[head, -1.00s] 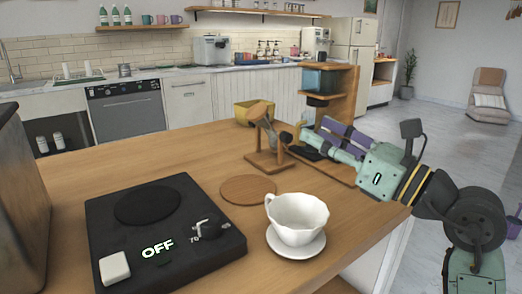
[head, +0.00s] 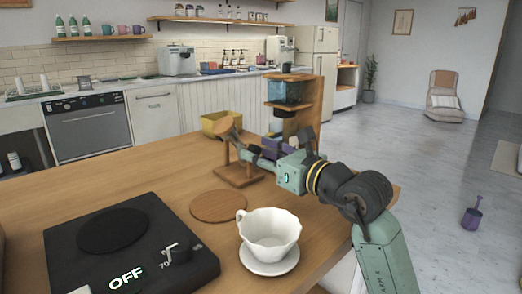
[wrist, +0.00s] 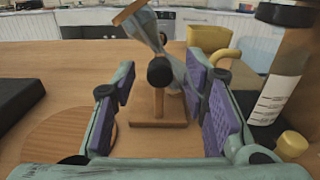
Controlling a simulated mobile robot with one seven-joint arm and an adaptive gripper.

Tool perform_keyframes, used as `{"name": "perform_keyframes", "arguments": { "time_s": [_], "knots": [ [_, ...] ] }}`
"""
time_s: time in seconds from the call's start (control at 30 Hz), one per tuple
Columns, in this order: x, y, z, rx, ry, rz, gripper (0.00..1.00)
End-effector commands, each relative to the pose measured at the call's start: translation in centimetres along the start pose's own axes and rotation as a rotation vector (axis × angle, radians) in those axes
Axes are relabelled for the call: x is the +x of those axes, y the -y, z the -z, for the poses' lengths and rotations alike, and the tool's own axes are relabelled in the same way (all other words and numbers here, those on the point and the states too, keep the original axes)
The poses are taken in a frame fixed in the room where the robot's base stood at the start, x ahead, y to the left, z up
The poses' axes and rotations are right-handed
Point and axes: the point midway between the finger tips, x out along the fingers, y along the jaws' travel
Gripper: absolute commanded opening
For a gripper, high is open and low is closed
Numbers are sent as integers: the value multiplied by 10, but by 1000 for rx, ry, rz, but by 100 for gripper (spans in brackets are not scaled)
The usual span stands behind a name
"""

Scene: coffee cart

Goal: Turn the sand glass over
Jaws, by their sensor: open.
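The sand glass (wrist: 152,34) sits tilted in a wooden stand (wrist: 158,124) on the wooden counter. In the head view the sand glass (head: 229,127) shows behind the white cup, partly hidden by my gripper. My gripper (head: 250,150) is open and level with the stand. In the wrist view its two purple-padded fingers (wrist: 163,100) are spread, with the stand's post and dark round knob between and beyond them. The pads appear apart from the glass; exact depth is hard to tell.
A yellow container (head: 215,122) is behind the stand. A wooden shelf (head: 312,106) with a bottle (wrist: 271,100) stands close on the right.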

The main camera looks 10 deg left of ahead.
Motion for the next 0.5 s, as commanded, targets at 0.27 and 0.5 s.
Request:
{"name": "perform_keyframes", "arguments": {
  "time_s": [0.27, 0.5],
  "knots": [
    [2, 0, 0, 0, 0, 0, 40],
    [1, 0, 0, 0, 0, 0, 25]
  ]
}}
